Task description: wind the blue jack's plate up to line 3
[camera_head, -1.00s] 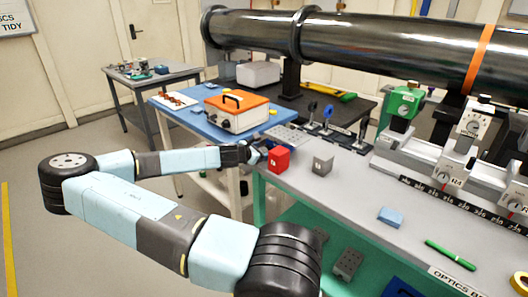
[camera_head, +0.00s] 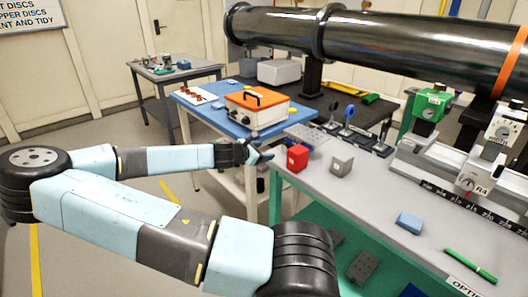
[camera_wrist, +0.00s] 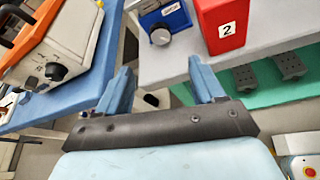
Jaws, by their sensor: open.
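In the wrist view the blue jack (camera_wrist: 172,20) shows at the top edge, cut off, with a round grey knob (camera_wrist: 162,35) on its near face. Its plate and any numbered lines cannot be read. My gripper (camera_wrist: 162,82) is open and empty, its two blue fingers apart and pointing toward the bench edge, short of the knob. In the head view my gripper (camera_head: 257,156) is at the left end of the grey bench, left of the red block. I cannot make out the blue jack in the head view.
A red block (camera_head: 297,157), marked 2 in the wrist view (camera_wrist: 228,25), stands right beside the jack. A grey block (camera_head: 341,165) is further right. An orange-lidded case (camera_head: 255,107) sits on the blue-topped table. A blue block (camera_head: 409,222) and green pen (camera_head: 470,266) lie on the bench.

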